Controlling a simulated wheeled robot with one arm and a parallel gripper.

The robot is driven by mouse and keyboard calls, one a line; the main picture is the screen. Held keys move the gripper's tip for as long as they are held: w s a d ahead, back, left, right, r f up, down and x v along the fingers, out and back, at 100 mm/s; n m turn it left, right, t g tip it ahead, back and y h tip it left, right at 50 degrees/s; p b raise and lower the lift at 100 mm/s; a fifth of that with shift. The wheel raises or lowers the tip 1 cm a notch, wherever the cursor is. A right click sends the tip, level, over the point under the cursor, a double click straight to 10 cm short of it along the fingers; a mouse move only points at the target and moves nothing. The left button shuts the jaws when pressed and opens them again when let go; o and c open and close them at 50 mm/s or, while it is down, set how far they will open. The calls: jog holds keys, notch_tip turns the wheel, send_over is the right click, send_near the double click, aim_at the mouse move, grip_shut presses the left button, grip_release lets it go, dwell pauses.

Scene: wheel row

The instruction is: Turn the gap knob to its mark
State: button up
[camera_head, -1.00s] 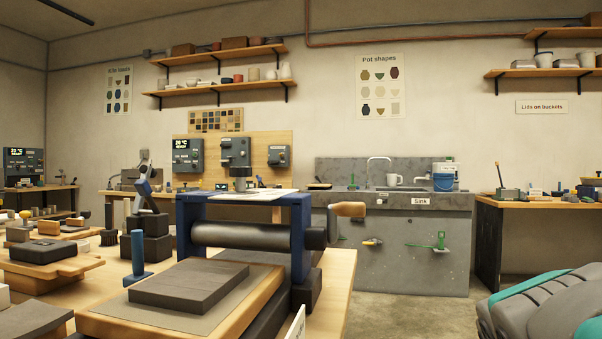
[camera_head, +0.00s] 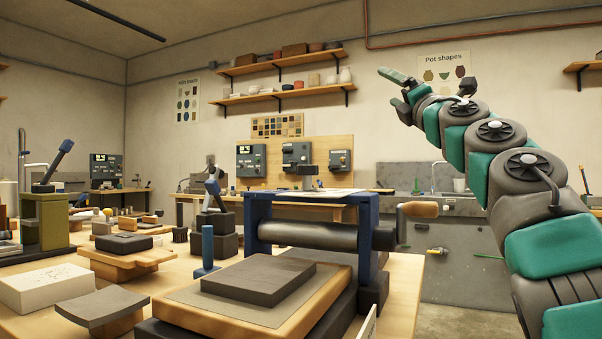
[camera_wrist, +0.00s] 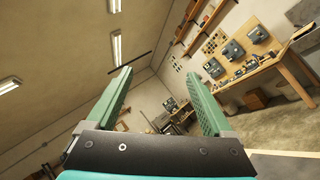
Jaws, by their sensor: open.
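A blue-framed slab roller (camera_head: 250,213) stands on the table in the head view, with a dark roller and a wooden side handle (camera_head: 418,210). A grey knob-like part (camera_head: 307,171) shows above the pale sheet (camera_head: 305,194) on its top. It looks like the gap knob, but its mark is too small to make out. A grey clay slab (camera_head: 258,277) lies on the board in front. My gripper (camera_head: 388,88) is raised high at the right, well apart from the roller. In the wrist view its green fingers (camera_wrist: 158,74) are spread and empty.
Clay pieces, a white block (camera_head: 45,288) and an olive stand with a blue lever (camera_head: 45,220) crowd the table's left. A blue upright post (camera_head: 208,248) is beside the roller. The air between my arm and the roller is clear.

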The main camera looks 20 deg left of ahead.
aim_at(315, 169)
jog(key=s+a+f+n+g, duration=0.2)
jog(key=a+f+n+g, duration=0.1)
jog(key=a+f+n, duration=0.1)
jog(key=s+a+f+n+g+y, duration=0.1)
jog(key=s+a+f+n+g, duration=0.1)
jog(key=a+f+n+g, duration=0.2)
jog(key=s+a+f+n+g, duration=0.2)
jog(key=a+f+n+g, duration=0.2)
jog(key=f+n, duration=0.3)
jog(key=shift+s+a+f+y+b, duration=0.15)
jog(key=shift+a+f+y+b, duration=0.2)
jog(key=shift+a, duration=0.3)
jog(key=shift+a+f+n, duration=0.1)
jog(key=shift+f+n, duration=0.2)
jog(key=shift+f, duration=0.2)
jog(key=shift+p+x, duration=1.55)
jog(key=shift+x, duration=2.25)
jog(key=shift+c, duration=0.2)
grip_shut()
